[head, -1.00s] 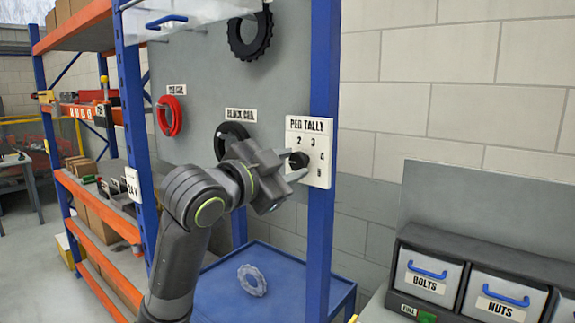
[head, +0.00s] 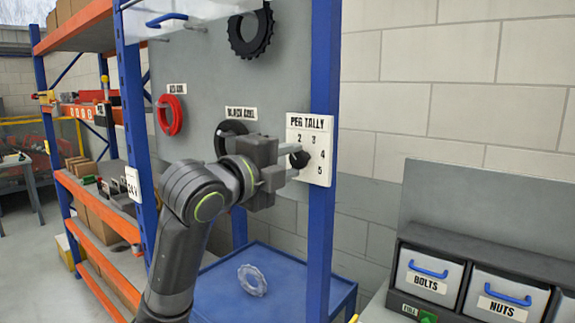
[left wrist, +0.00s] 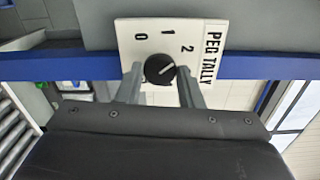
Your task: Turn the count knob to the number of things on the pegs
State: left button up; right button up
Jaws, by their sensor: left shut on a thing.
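The white PEG TALLY plate (head: 322,172) is fixed to a blue post. Its black count knob (head: 299,160) is between the fingers of my left gripper (head: 293,161), which is shut on it. In the left wrist view the knob (left wrist: 159,69) has a white pointer line aimed roughly toward the 2. Numerals 0, 1 and 2 show there; 2 to 5 show in the head view. On the grey peg board (head: 200,75) hang a black toothed ring (head: 236,42), a red coil (head: 176,115) and a black coil (head: 219,140), partly hidden by my gripper. My right gripper is out of view.
A clear toothed ring (head: 252,280) lies on the blue cart top (head: 215,290) below the board. The blue post (head: 322,235) stands right at the plate. Bins (head: 430,276) labelled BOLTS and NUTS are at lower right. An orange-and-blue rack (head: 100,205) is at left.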

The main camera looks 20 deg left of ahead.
pick_arm(q)
jog(key=m+b, duration=0.1)
jog(key=m, duration=0.5)
jog(key=shift+m, duration=0.3)
jog(key=m+b, duration=0.1)
jog(key=m, duration=0.5)
dwell(0.4)
jog(key=o, duration=1)
jog(key=shift+c, duration=0.2)
jog(key=b+v, duration=0.4)
jog(key=v, duration=1.3)
jog(key=shift+s, duration=0.2)
